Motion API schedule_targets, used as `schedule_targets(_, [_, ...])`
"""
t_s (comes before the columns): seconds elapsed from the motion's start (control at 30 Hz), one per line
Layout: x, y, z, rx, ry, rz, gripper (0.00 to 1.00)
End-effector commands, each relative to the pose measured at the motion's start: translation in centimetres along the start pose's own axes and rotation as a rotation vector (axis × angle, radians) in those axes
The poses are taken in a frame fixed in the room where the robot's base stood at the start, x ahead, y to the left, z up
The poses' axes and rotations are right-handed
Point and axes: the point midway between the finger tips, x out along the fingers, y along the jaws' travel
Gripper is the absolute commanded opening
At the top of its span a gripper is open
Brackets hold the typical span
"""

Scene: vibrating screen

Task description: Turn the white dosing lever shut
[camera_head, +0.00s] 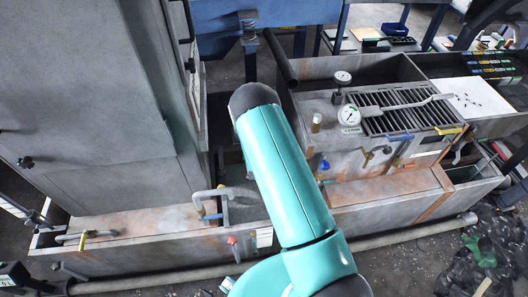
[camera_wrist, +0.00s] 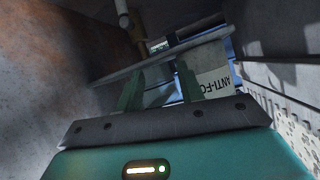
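In the wrist view, my gripper (camera_wrist: 160,72) shows its two green fingers standing apart with a gap between them. A long pale grey bar (camera_wrist: 165,55) crosses just beyond the fingertips, sloping up to the right. I cannot tell whether it is the white dosing lever or whether the fingers touch it. In the head view, my own arm hides my gripper, and I cannot make out a white lever there.
A rusty wall (camera_wrist: 45,70) stands close at left and a grey ribbed wall (camera_wrist: 275,45) at right in the wrist view. In the head view, a tall grey cabinet (camera_head: 90,110) stands left, and a tank with a black grate (camera_head: 400,108) and several coloured valve handles stands right.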

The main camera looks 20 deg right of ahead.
Motion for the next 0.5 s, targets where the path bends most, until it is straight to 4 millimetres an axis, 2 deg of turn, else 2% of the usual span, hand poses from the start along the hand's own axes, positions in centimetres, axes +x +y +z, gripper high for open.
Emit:
schedule_targets(0.03, [0.6,1.0,2.6,-0.007,0.012,0.008,0.38])
schedule_targets(0.2, [1.3,3.3,7.8,-0.021,0.074,0.019,0.38])
schedule_targets(0.33, [1.4,4.2,9.6,-0.026,0.1,0.02,0.38])
schedule_targets(0.5, [2.3,4.5,9.8,-0.026,0.109,0.02,0.38])
